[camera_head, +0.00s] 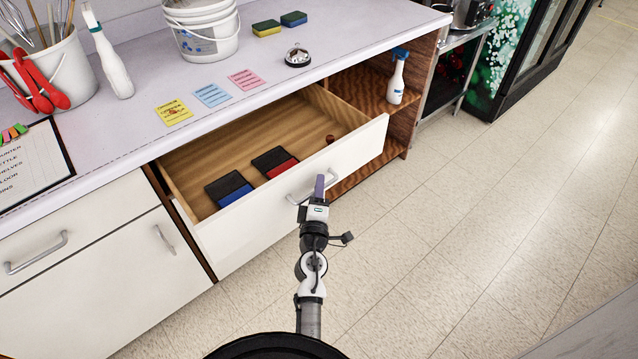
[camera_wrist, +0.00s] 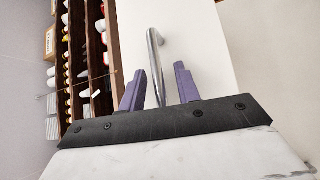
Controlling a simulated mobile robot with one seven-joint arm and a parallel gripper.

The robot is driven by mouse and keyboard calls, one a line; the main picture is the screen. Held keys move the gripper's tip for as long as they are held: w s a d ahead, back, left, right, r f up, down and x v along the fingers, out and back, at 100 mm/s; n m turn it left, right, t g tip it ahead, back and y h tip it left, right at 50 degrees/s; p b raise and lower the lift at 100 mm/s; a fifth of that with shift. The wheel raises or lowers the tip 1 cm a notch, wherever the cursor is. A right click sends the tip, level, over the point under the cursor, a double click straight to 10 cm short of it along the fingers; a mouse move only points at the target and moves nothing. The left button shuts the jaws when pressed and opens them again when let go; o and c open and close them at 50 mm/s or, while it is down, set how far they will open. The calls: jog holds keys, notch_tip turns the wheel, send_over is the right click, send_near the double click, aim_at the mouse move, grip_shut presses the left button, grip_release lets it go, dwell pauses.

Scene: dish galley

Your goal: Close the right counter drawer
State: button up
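The right counter drawer (camera_head: 245,231) is pulled far out, its white front panel standing well clear of the counter. Its metal bar handle (camera_head: 294,195) is at the middle of the front. The drawer front (camera_wrist: 205,45) and handle (camera_wrist: 155,48) also show in the wrist view. My gripper (camera_head: 321,187) is at the drawer front, by the right part of the handle. In the wrist view its purple fingers (camera_wrist: 160,85) are apart, with the handle bar running between them.
Two dark pads, one blue-edged (camera_head: 229,188) and one red-edged (camera_head: 275,161), lie in the drawer. A spray bottle (camera_head: 397,80) stands on an open shelf to the right. The countertop (camera_head: 120,128) holds notes, a bell and buckets. The floor (camera_head: 440,220) at right is clear.

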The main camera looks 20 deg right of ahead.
jog(key=shift+c, duration=0.3)
grip_shut()
jog(key=b, duration=1.3)
send_over(262, 152)
jog(key=s, duration=0.2)
jog(key=shift+w+d+f, duration=0.15)
jog(key=shift+w+d, duration=0.1)
jog(key=shift+d, duration=0.15)
jog(key=shift+w+a, duration=0.2)
jog(key=shift+w, duration=0.45)
jog(key=shift+w+a+r, duration=0.15)
jog(key=shift+r, duration=0.2)
